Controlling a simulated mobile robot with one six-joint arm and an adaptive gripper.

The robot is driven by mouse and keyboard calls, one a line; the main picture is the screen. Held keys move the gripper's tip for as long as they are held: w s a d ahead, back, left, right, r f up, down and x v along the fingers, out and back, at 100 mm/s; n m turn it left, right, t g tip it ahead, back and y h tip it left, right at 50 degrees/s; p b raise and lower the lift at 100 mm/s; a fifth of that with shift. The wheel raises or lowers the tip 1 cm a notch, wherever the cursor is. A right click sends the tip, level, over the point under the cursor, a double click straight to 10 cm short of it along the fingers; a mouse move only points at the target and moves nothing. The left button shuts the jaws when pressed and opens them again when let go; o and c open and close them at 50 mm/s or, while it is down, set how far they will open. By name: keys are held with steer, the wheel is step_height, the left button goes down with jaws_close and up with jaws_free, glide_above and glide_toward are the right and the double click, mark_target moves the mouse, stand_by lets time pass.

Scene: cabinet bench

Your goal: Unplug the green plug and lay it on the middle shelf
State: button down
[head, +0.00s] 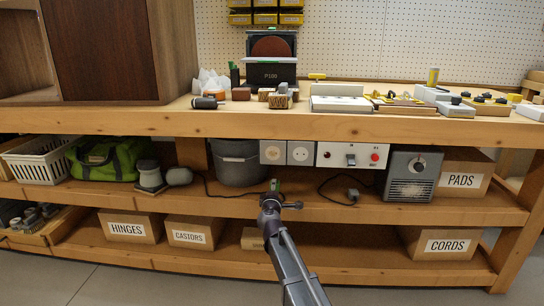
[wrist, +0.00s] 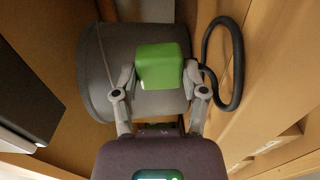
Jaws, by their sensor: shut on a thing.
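My gripper (head: 272,196) is shut on the green plug (head: 275,185), a small green block. The plug shows between the two fingers in the wrist view (wrist: 162,66). A dark cord (head: 222,194) runs left from the plug area towards a grey sander (head: 151,177). The cord also loops beside my gripper in the wrist view (wrist: 236,65).
A grey bucket (head: 238,165) stands left of the plug. A second socket (head: 300,153) and a switch box (head: 352,155) are at the right. A grey plug (head: 352,195) with its cord lies on the middle shelf, left of a grey heater (head: 411,175). The shelf between is clear.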

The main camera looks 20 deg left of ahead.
steer(key=shift+x, duration=0.95)
steer(key=shift+c, duration=0.3)
jaws_free()
steer(key=shift+o, duration=0.3)
steer(key=shift+s, duration=0.2)
steer(key=p+v, duration=0.1)
steer(key=v, duration=1)
steer(key=shift+s+r, duration=0.3)
steer(key=shift+r, duration=0.2)
stand_by(1.0)
steer(key=shift+d, duration=0.15)
